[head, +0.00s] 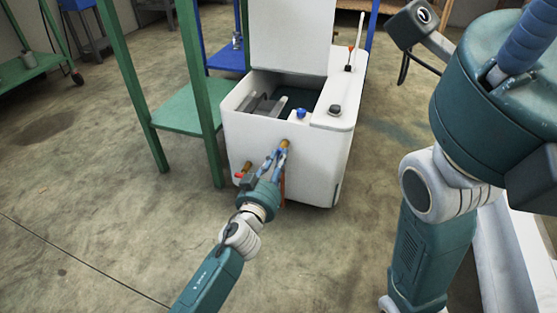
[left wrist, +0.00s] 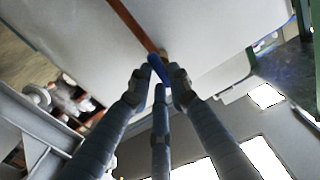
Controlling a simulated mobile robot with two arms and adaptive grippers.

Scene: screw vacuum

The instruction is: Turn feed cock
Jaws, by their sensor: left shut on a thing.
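The white machine (head: 262,160) stands on the floor in the middle of the head view. A brass-coloured cock (head: 284,143) sticks out of its front wall. My left gripper (head: 277,153) reaches up to it from below and is shut. In the left wrist view, its fingertips close on a small blue handle (left wrist: 157,64) in front of a brass fitting (left wrist: 164,55). The fingers hide part of the cock. My right gripper (head: 525,38) is large and close at the upper right; its fingertips are cut off by the frame.
A second fitting (head: 243,168), red and brass, sits lower left on the same wall. The machine's lid (head: 292,35) is raised. A green rack (head: 190,119) stands close on the left. Bare floor (head: 90,215) lies at the front left.

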